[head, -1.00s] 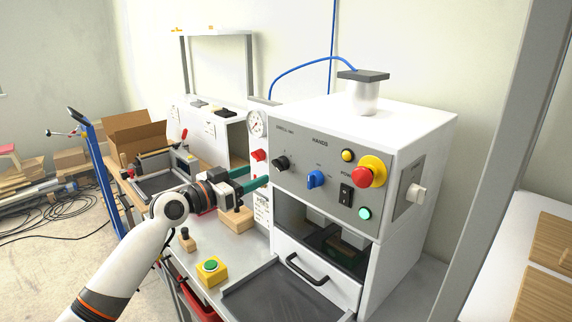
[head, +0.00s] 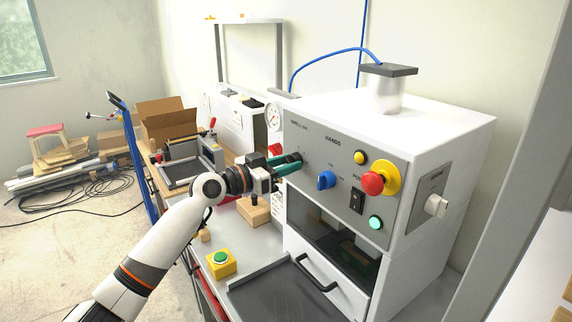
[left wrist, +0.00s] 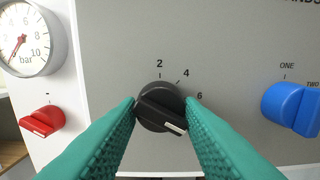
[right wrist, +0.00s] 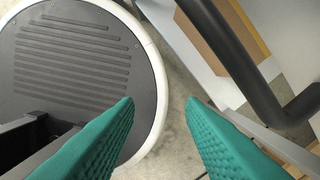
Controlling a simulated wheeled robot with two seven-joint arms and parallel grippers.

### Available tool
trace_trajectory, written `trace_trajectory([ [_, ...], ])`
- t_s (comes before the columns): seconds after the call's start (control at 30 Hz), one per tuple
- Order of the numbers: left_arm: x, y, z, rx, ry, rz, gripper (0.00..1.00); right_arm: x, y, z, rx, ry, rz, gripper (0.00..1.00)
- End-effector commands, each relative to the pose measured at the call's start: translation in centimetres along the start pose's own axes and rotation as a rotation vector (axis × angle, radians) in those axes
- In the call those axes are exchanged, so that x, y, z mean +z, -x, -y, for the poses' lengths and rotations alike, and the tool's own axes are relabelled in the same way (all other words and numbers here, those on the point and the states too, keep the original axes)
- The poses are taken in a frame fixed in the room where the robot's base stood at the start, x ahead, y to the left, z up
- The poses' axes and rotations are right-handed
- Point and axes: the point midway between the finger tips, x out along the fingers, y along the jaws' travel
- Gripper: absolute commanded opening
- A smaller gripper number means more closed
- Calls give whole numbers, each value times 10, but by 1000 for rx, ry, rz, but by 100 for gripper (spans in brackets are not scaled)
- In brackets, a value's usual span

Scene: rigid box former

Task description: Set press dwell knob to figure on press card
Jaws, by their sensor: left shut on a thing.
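The black dwell knob (left wrist: 160,108) sits on the press's grey front panel (left wrist: 115,75), with 2, 4 and 6 printed around its upper right. Its white pointer line slants to the lower right, below the 6. My left gripper (head: 292,162) is shut on the knob, which also shows in the left wrist view between the green fingertips (left wrist: 162,112). A pale card with small print (head: 277,203) is partly visible behind the left gripper; its figures are too small to read. My right gripper (right wrist: 160,106) is open and empty, away from the panel.
A red knob (left wrist: 42,121) and pressure gauge (left wrist: 28,40) lie left of the dwell knob. A blue selector (head: 326,180), a red emergency button (head: 373,183) and a lit green button (head: 376,222) lie to its right. A black drawer handle (head: 316,274) is below.

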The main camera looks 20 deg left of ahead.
Motion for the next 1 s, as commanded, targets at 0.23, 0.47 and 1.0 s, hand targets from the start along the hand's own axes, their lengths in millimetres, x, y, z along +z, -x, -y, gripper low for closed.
trace_trajectory([
  [0.23,0,0,-1,2,5,1,10,0,0,6,-7,3,-1,36],
  [0.47,0,0,0,2,70,2,10,1,1,10,-12,4,0,36],
  [1.0,2,0,1,1,474,2,10,2,12,10,-13,2,1,36],
])
